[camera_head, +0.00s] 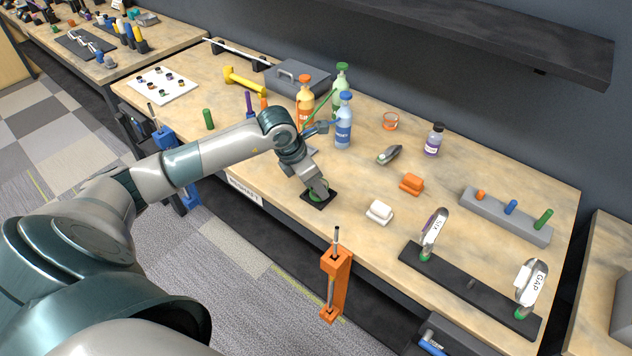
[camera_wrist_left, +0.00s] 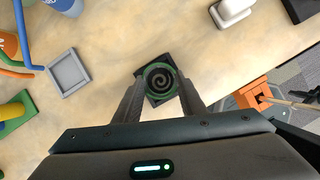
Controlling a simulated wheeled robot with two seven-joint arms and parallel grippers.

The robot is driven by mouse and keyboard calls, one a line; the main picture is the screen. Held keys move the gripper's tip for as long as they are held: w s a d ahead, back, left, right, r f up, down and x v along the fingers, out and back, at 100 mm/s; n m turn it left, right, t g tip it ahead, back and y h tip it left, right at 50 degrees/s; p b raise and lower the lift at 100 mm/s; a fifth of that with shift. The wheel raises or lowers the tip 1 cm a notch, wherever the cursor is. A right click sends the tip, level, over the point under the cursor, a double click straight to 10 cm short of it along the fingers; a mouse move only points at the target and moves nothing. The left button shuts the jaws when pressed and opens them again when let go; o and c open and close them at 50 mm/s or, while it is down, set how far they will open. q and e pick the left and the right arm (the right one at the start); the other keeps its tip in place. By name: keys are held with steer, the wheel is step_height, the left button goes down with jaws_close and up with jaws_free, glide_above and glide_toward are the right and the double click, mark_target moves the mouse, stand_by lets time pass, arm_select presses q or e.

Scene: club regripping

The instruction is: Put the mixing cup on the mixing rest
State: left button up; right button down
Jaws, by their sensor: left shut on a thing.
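The mixing cup (camera_wrist_left: 160,68) shows in the left wrist view as a green-rimmed round cup with a dark spiral inside. My left gripper (camera_wrist_left: 160,92) is shut on it, one finger on each side. In the head view the gripper (camera_head: 318,188) points down at the front of the bench, mostly covering the cup. A black square pad (camera_head: 309,198) lies directly under the cup; whether they touch is hard to tell. A grey square tray (camera_wrist_left: 56,75) lies to the left in the wrist view. No label shows which is the mixing rest. My right gripper is not in view.
Orange (camera_head: 305,112), green (camera_head: 341,78) and blue (camera_head: 344,130) bottles stand behind my left arm. A white block (camera_head: 379,212) and an orange block (camera_head: 411,184) lie to the right. An orange holder (camera_head: 335,285) stands at the front edge. An orange ring-shaped cup (camera_head: 390,121) sits farther back.

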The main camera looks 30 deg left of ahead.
arm_select(q)
steer(key=shift+f, duration=0.1)
steer(key=shift+f, duration=0.1)
steer(key=o, duration=1.1)
steer(key=shift+o, duration=0.2)
steer(key=shift+r, duration=0.3)
steer(key=shift+s+a+r, duration=0.1)
steer(key=shift+a+r, duration=0.05)
steer(key=shift+r, duration=0.15)
steer(key=b+v, duration=0.3)
steer(key=v, duration=0.8)
steer(key=shift+b, duration=0.3)
